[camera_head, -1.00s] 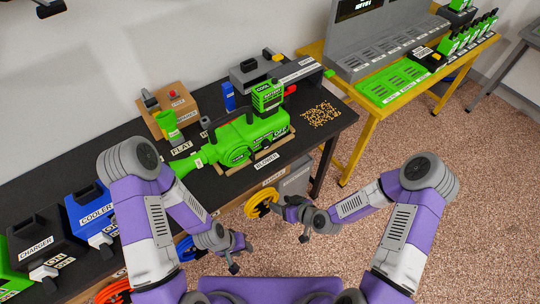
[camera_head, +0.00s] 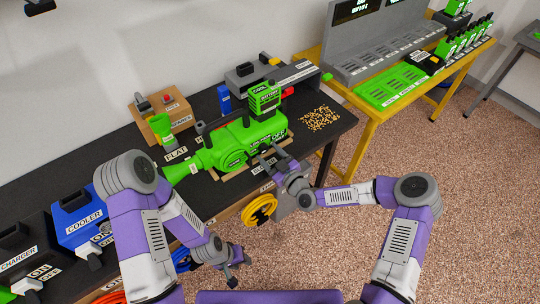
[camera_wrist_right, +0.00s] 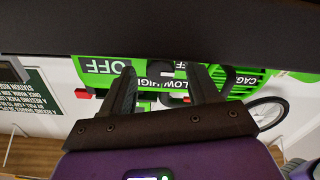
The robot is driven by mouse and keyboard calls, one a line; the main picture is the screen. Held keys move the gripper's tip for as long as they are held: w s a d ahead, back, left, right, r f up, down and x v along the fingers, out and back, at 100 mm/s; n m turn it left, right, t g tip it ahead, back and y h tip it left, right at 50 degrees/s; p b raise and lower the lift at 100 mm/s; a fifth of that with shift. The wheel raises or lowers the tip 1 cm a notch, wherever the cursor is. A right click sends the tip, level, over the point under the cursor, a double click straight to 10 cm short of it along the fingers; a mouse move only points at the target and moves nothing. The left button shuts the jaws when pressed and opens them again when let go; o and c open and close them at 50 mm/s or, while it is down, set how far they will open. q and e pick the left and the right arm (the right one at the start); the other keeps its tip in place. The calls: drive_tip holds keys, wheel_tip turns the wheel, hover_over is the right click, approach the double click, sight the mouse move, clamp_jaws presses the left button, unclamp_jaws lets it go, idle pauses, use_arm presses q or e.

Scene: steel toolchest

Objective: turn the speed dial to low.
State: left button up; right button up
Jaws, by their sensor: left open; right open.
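The green blower (camera_head: 232,143) lies on the black bench top, its nozzle pointing left. Its green battery block (camera_head: 265,97) stands at the back. My right gripper (camera_head: 272,157) is open at the blower's front side, near the OFF lettering. The right wrist view shows the green blower face (camera_wrist_right: 96,66) with OFF, LOW and HIGH lettering. There my open right gripper (camera_wrist_right: 164,80) has its two dark fingers in front of that lettering. My left gripper (camera_head: 236,275) is open and empty, low in front of the bench.
A yellow reel (camera_head: 259,210) is below the bench edge under my right gripper. Loose pellets (camera_head: 320,119) lie on the bench right of the blower. A brown box (camera_head: 165,115) with a red button stands behind, and a blue cooler (camera_head: 85,218) is at left.

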drive_tip(key=c, duration=1)
drive_tip(key=shift+c, duration=0.2)
